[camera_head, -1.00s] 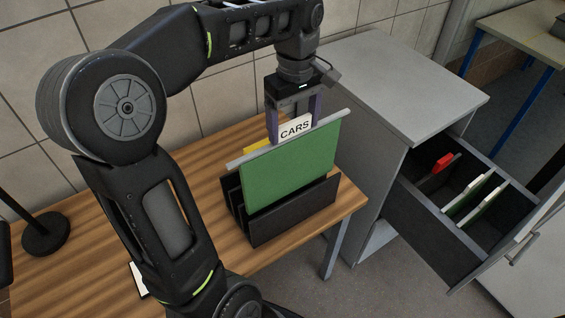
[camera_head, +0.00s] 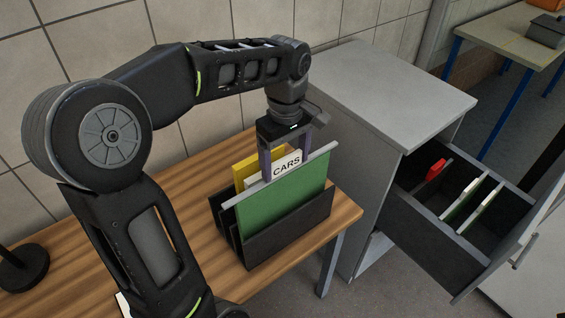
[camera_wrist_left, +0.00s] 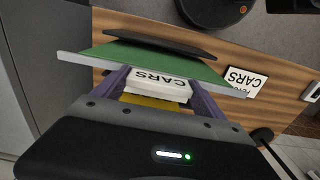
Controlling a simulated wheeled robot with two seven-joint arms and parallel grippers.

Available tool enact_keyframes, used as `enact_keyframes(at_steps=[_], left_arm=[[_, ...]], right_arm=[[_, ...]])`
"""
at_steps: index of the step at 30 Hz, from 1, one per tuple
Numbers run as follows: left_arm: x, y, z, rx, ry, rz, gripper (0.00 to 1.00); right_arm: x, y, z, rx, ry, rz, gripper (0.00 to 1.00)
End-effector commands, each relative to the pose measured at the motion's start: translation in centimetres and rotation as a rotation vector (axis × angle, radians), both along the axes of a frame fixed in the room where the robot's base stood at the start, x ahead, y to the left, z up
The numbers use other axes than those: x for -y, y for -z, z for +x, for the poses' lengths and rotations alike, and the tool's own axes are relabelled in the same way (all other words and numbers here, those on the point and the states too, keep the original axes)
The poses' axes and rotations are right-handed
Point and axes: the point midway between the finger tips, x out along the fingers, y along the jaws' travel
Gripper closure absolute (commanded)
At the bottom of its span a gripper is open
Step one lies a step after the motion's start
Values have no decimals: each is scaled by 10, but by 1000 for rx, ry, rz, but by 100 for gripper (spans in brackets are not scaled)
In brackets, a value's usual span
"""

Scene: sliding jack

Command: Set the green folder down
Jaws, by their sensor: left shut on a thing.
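The green folder (camera_head: 268,213) has a grey hanging bar along its top and a white tab (camera_head: 287,165) reading CARS. It stands upright in the front of a black desk file holder (camera_head: 290,232), its lower part hidden behind the holder's front wall. My left gripper (camera_head: 284,178) comes from above and is shut on the white tab. In the left wrist view the tab (camera_wrist_left: 158,83) sits between the two fingers, and the green folder (camera_wrist_left: 150,62) lies beyond. A yellow folder (camera_head: 247,170) stands behind it in the holder. My right gripper is not in view.
The holder stands on a wooden table (camera_head: 190,190). To the right, a grey cabinet (camera_head: 385,85) has an open drawer (camera_head: 408,225) with a red tab (camera_head: 436,170) and hanging folders with white tabs. A black round base (camera_head: 25,268) is at left.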

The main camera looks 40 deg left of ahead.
Motion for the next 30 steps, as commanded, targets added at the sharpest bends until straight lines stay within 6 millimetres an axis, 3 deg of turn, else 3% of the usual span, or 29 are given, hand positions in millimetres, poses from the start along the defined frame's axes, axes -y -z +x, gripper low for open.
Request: enact_keyframes(at_steps=[21, 22, 28, 30], left_arm=[[0, 10, 0, 1, 0, 0, 91], [0, 10, 0, 1, 0, 0, 17], [0, 10, 0, 1, 0, 0, 1], [0, 10, 0, 1, 0, 0, 0]], right_arm=[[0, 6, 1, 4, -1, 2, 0], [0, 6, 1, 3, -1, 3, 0], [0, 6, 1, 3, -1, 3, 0], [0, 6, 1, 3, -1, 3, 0]])
